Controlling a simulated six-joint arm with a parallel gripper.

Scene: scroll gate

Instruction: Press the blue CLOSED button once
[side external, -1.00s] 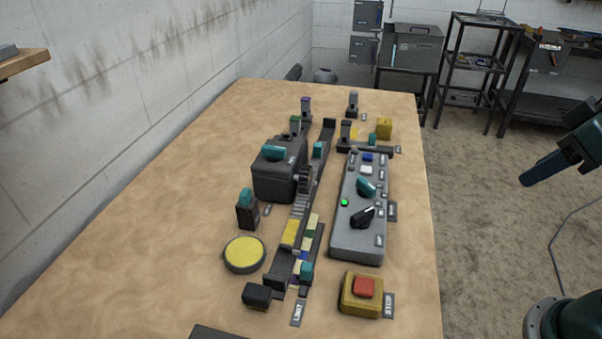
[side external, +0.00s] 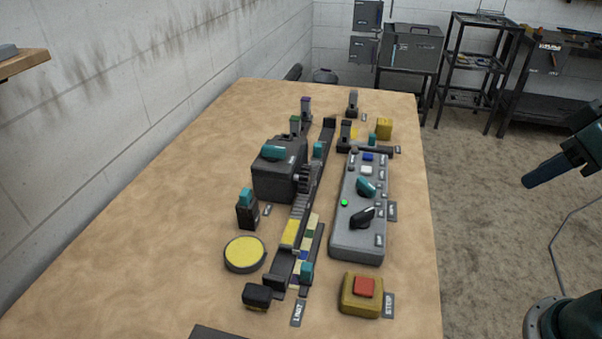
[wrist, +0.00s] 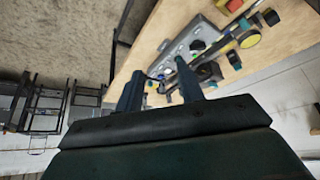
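The blue button (side external: 367,156) is near the far end of the grey control panel (side external: 345,241), just beyond a white button (side external: 367,170). I cannot read its label or tell whether it is pressed in. My gripper (side external: 529,181) is off the table's right side, well apart from the panel. In the wrist view, my gripper (wrist: 158,70) shows two fingers spread apart with nothing between them. The panel also shows there (wrist: 211,14), beyond the fingers. I cannot make out the blue button clearly in that view.
The panel also carries a teal knob (side external: 366,187), a black knob (side external: 362,216) and a lit green lamp (side external: 344,202). A red stop button (side external: 364,287) sits in front. A dark motor box (side external: 275,180) and rack stand left. The table's right strip is clear.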

